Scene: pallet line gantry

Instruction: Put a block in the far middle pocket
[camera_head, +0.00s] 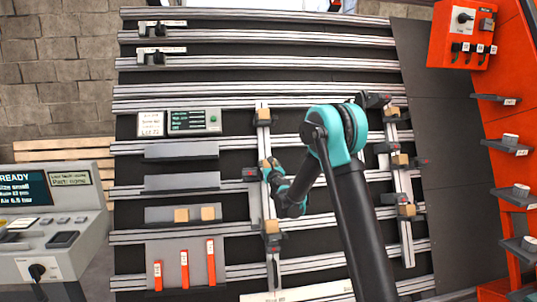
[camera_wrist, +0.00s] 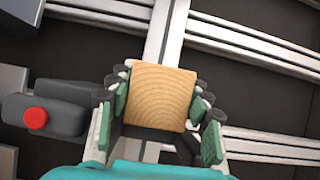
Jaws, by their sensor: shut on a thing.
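My gripper (camera_head: 270,172) is at the middle of the left upright rail (camera_head: 255,203) in the head view. It is shut on a wooden block (camera_wrist: 160,94), with green finger pads on both sides in the wrist view (camera_wrist: 158,118). The block is over or at the rail; whether it touches what lies below is hidden. A dark clamp with a red button (camera_wrist: 37,118) sits just left of it. Other blocks are at the rail's top (camera_head: 262,115) and lower part (camera_head: 271,226). The right upright rail also bears blocks, at top (camera_head: 391,112), middle (camera_head: 400,160) and bottom (camera_head: 407,211).
Two loose blocks (camera_head: 181,215) (camera_head: 208,213) lie on a grey shelf at left. Below it is a panel with several orange bars (camera_head: 184,268). A control console (camera_head: 50,225) stands at far left. An orange frame (camera_head: 507,130) with small shelves stands at right.

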